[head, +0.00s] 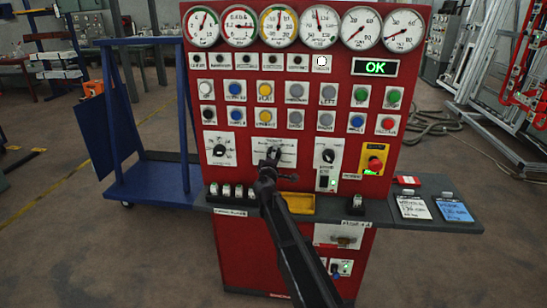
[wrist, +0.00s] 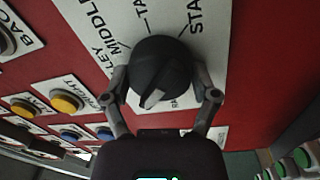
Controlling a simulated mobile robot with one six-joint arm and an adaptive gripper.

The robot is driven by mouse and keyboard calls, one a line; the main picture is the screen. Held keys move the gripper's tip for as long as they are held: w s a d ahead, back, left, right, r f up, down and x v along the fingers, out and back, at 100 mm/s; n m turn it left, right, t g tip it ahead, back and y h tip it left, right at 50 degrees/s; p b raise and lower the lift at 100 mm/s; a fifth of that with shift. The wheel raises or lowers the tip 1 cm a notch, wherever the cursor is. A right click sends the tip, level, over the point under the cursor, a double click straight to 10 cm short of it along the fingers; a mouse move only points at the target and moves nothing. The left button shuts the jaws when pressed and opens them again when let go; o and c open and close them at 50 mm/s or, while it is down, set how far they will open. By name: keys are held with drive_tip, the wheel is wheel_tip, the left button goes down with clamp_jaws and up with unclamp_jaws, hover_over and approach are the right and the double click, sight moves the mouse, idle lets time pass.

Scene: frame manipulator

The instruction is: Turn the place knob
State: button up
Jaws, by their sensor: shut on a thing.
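The place knob (wrist: 160,68) is a round black knob with a grey pointer, on a white label plate (wrist: 105,18) with printed positions, including MIDDLE. Its pointer aims down and slightly left in the wrist view. My gripper (wrist: 163,88) has one finger on each side of the knob and is closed on it. In the head view my gripper (head: 269,160) reaches the middle plate (head: 288,147) of the red panel and mostly hides the knob. Part of the lettering is covered by the knob and fingers.
The red panel (head: 345,95) carries gauges, coloured buttons and a green OK display (head: 375,67). Other knobs sit left (head: 219,150) and right (head: 328,156), with a red stop button (head: 375,163) further right. A dark shelf (head: 380,211) juts out below. A blue cart (head: 150,180) stands left.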

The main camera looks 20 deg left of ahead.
drive_tip(key=o, duration=1)
drive_tip(key=shift+w, duration=0.1)
drive_tip(key=shift+s, duration=0.2)
